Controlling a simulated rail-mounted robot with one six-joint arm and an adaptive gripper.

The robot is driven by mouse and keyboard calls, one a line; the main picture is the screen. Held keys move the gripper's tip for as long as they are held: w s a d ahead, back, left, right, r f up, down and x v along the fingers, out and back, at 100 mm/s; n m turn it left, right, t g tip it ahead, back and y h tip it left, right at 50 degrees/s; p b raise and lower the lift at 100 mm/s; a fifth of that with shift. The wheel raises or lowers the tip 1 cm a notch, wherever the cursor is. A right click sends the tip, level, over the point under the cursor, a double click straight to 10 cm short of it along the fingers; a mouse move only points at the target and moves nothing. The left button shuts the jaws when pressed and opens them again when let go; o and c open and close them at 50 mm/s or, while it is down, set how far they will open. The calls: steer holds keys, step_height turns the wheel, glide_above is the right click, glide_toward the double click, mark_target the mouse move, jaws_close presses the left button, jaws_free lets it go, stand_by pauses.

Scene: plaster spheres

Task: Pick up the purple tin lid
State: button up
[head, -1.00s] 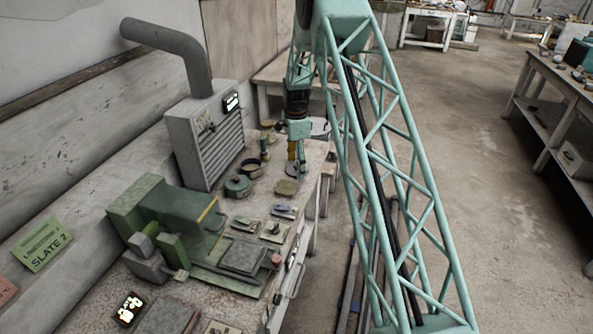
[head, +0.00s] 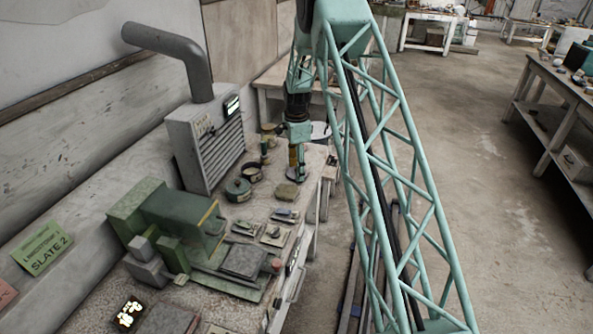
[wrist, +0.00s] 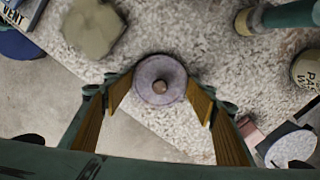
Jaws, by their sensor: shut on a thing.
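My gripper is shut on the lid. In the head view my gripper (head: 297,168) points down over the far end of the workbench, and the lid there is small and mostly hidden by the fingers. I cannot tell whether the lid is clear of the bench top.
An olive block (head: 287,191) stands just in front of my gripper; it also shows in the wrist view (wrist: 93,27). A green round tin (head: 238,189) and other tins stand left. A grey vented box (head: 205,145) with a pipe rises behind them. The bench edge is close on the right.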

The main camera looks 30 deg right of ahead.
steer(key=shift+r, duration=1.5)
steer(key=shift+s+r, duration=0.15)
steer(key=s+a, duration=0.1)
steer(key=s, duration=0.4)
steer(key=s+a+r, duration=0.1)
steer(key=s+a, duration=0.1)
steer(key=s, duration=0.3)
steer(key=s+a, duration=0.1)
steer(key=s, duration=0.4)
steer(key=shift+a+r, duration=0.2)
steer(key=shift+a, duration=0.2)
steer(key=shift+r+p, duration=0.1)
steer(key=shift+p, duration=0.25)
steer(key=s+r+p, duration=0.3)
steer(key=r+p, duration=0.2)
steer(key=r, duration=0.1)
steer(key=shift+s+a+r, duration=0.25)
steer(key=shift+s+a, duration=0.05)
steer(key=shift+s, duration=0.05)
steer(key=shift+w, duration=0.2)
